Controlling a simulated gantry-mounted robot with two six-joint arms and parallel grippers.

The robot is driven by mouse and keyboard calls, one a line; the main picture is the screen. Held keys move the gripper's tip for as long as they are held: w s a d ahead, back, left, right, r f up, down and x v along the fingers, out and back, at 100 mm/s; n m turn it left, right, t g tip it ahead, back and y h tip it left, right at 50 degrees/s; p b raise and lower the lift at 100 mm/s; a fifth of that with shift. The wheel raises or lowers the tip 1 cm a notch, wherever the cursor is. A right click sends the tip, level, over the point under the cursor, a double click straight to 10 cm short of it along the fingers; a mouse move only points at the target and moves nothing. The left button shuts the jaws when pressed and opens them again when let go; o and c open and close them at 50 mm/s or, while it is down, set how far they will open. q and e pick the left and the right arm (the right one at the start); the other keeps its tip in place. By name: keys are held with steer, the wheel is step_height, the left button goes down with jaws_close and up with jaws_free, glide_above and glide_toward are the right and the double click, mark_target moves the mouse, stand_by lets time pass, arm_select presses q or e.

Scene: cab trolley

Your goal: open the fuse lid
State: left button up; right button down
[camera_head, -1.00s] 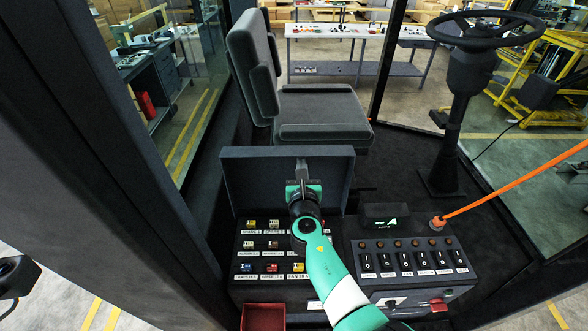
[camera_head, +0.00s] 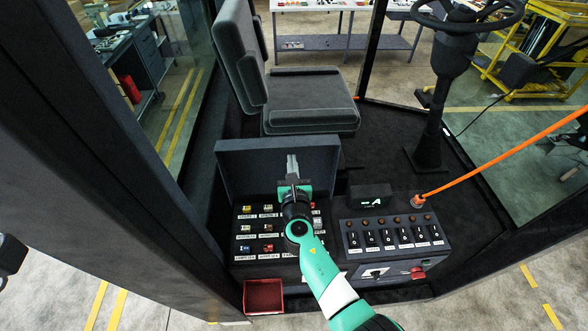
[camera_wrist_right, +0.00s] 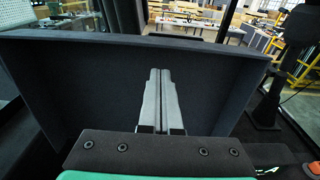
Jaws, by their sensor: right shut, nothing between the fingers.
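The fuse lid (camera_head: 262,171) stands raised and upright at the back of the fuse box, and the labelled fuses (camera_head: 244,228) in front of it are exposed. My right gripper (camera_head: 292,158) is shut and empty, in front of the lid's inner face. In the right wrist view the closed fingers (camera_wrist_right: 163,98) point at the lid (camera_wrist_right: 100,80), which fills much of the picture. I cannot tell whether the fingertips touch it. My right arm hides part of the fuse rows. The left gripper is not clearly visible; only a dark part shows at the left edge.
A switch panel (camera_head: 395,238) with several black switches is right of the fuse box. A small black display box (camera_head: 370,196) stands behind it. A red tray (camera_head: 263,296) is at the front.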

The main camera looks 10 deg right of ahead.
steer(key=s+a+p, duration=0.1)
steer(key=s, duration=0.6)
steer(key=shift+s+r, duration=0.3)
steer(key=shift+s, duration=0.1)
